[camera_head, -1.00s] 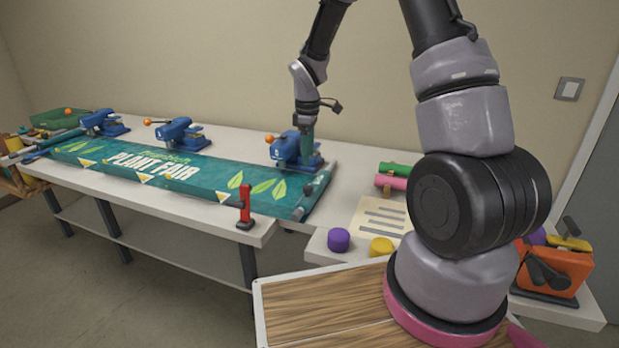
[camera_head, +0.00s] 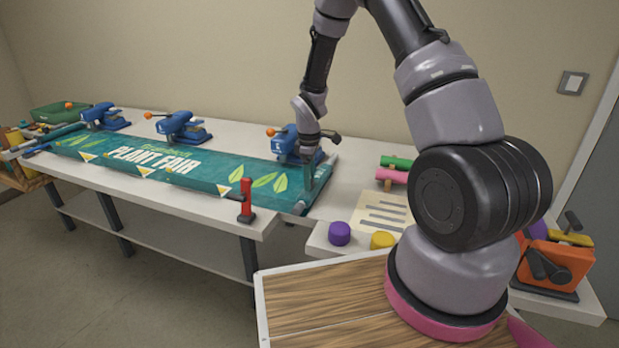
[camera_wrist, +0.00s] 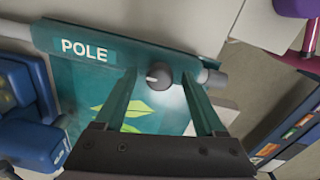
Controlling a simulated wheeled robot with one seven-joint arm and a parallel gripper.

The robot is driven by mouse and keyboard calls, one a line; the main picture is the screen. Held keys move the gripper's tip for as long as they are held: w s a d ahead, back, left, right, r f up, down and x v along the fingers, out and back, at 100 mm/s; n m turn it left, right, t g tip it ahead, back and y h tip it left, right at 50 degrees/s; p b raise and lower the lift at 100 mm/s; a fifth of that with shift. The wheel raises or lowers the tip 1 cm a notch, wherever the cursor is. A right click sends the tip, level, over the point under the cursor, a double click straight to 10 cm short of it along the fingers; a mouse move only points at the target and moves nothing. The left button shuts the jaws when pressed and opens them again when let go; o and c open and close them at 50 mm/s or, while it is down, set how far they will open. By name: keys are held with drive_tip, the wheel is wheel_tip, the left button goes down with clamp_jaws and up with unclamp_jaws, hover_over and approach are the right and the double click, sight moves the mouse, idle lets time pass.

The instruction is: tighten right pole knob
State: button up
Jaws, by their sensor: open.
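The right pole knob (camera_wrist: 159,75) is a small dark grey round knob with a light mark on its face. It sits on the teal sleeve marked POLE (camera_wrist: 120,55) at the right end of the green PLANT FAIR banner (camera_head: 165,163). My gripper (camera_wrist: 160,82) is open, its teal fingers on either side of the knob in the wrist view, with visible gaps. Whether the fingertips are level with the knob I cannot tell.
Blue clamps with orange-tipped levers (camera_head: 293,143) line the banner's back edge, one close to my gripper. A red upright clamp (camera_head: 246,202) stands at the front edge. Purple (camera_head: 339,233) and yellow (camera_head: 383,240) pieces and a paper sheet (camera_head: 380,211) lie to the right.

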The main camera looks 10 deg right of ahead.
clamp_jaws()
drive_tip(key=m, duration=0.4)
drive_tip(key=shift+m, duration=0.4)
drive_tip(key=m, duration=0.4)
drive_tip(key=shift+a+m, duration=0.1)
drive_tip(key=shift+m, duration=0.2)
drive_tip(key=m, duration=0.4)
drive_tip(key=shift+m+g, duration=0.3)
drive_tip(key=shift+m, duration=2)
